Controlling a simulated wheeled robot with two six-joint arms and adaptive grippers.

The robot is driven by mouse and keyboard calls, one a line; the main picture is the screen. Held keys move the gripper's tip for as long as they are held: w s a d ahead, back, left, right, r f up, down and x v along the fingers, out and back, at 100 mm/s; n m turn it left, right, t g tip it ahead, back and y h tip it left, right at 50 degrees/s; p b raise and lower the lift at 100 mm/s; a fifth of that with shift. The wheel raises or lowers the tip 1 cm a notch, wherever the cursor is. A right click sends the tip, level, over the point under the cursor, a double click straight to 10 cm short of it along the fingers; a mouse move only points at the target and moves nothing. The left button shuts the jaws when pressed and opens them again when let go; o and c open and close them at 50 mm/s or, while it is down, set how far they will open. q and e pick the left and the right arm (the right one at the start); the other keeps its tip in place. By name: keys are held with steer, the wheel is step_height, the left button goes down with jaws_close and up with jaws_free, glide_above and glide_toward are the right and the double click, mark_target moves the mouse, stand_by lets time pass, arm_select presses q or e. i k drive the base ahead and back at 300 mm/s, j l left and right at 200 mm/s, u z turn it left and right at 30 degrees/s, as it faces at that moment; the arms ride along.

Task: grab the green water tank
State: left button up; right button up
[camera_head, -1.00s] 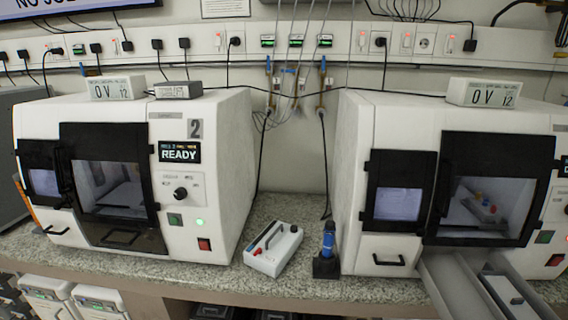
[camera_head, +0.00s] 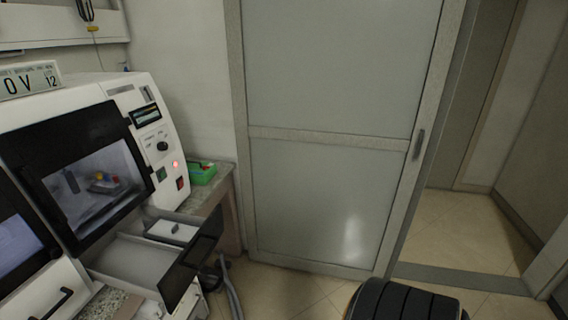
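A green box-like object (camera_head: 201,173), possibly the green water tank, sits on the counter end just right of the white machine (camera_head: 165,120). It is small in view and its left part is partly hidden by the machine. Neither of my grippers shows in the head view.
The machine's drawer (camera_head: 135,262) stands open toward the front, with a white block (camera_head: 172,230) in it. A grey hose (camera_head: 232,290) lies on the floor below. A glazed door (camera_head: 330,130) stands behind, with an open doorway to its right. A dark ribbed object (camera_head: 405,302) is at bottom right.

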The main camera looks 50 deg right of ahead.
mark_target(197, 175)
steer(key=z, duration=1)
steer(key=u, duration=0.45)
steer(key=i+l+u, duration=0.15)
steer(key=l+u, duration=0.3)
steer(key=i+l+u, duration=0.15)
steer(key=l+u, duration=0.15)
steer(key=u, duration=0.2)
steer(key=l+u, duration=0.55)
steer(key=l, duration=0.75)
steer(key=k+l+u, duration=0.15)
steer(key=l, duration=0.75)
steer(key=l+u, duration=0.1)
steer(key=l, duration=0.75)
